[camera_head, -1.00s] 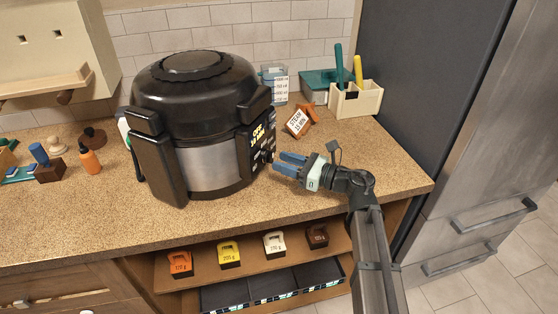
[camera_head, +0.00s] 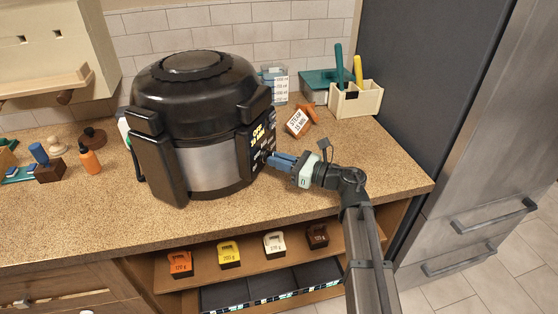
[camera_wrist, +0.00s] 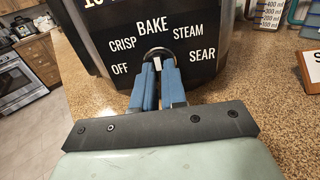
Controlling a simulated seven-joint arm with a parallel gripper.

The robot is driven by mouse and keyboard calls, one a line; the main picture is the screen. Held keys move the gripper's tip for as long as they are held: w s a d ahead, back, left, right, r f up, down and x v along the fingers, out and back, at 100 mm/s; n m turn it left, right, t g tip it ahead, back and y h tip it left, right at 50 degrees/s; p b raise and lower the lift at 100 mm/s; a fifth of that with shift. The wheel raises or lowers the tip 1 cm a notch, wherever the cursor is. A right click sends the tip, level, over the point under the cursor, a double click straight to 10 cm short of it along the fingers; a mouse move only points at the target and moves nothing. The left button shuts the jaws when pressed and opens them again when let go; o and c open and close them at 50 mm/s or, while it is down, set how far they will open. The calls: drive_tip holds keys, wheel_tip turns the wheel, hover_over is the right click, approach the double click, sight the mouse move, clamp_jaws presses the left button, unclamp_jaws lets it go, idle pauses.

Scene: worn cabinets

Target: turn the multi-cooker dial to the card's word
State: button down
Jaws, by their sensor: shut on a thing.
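The black and silver multi-cooker (camera_head: 205,130) stands on the counter. Its front panel (camera_wrist: 113,48) carries the words OFF, CRISP, BAKE, STEAM and SEAR around the dial (camera_wrist: 158,53). The card (camera_head: 298,122) leans on the counter right of the cooker and reads STEAM 15 MIN. My gripper (camera_head: 270,160) reaches the panel from the right; in the wrist view its blue fingers (camera_wrist: 158,82) are shut on the dial. The fingers hide most of the dial. A pale mark on it shows between the fingertips, close below BAKE; its exact pointing is hard to tell.
A cream caddy (camera_head: 357,100) with teal and yellow handles stands at the back right. A measuring jug (camera_head: 274,82) stands behind the cooker. An orange bottle (camera_head: 90,160) is at the left. Labelled weights (camera_head: 229,255) sit on the shelf below. The counter front is clear.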

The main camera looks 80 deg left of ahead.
drive_tip(key=shift+m, duration=0.3)
drive_tip(key=m, duration=1.2)
drive_tip(key=shift+m, duration=0.4)
drive_tip(key=m, duration=1.3)
drive_tip(key=shift+m, duration=0.3)
drive_tip(key=c, duration=1.2)
unclamp_jaws()
drive_tip(key=shift+r, duration=0.1)
